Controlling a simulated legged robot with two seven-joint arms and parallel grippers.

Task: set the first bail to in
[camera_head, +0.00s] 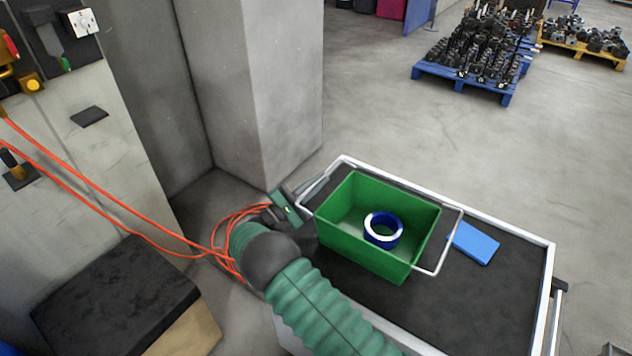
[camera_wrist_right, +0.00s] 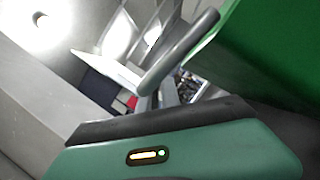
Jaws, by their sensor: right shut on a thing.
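A green bin (camera_head: 362,240) stands on the trolley top with a wire bail on each short side. The right bail (camera_head: 450,243) is swung outward, away from the bin. The left bail (camera_head: 302,203) also stands out from its side; my right gripper (camera_head: 318,185) partly hides it. My right gripper is shut on this left bail, just outside the bin's left wall. I cannot tell from the pictures which bail is called first. My left gripper is out of view.
A blue and white ring (camera_head: 383,228) lies inside the bin. A blue block (camera_head: 474,243) lies on the dark trolley top (camera_head: 470,300), right of the bin. A concrete pillar (camera_head: 290,90) stands behind my right gripper. Orange cables (camera_head: 150,222) hang at the left.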

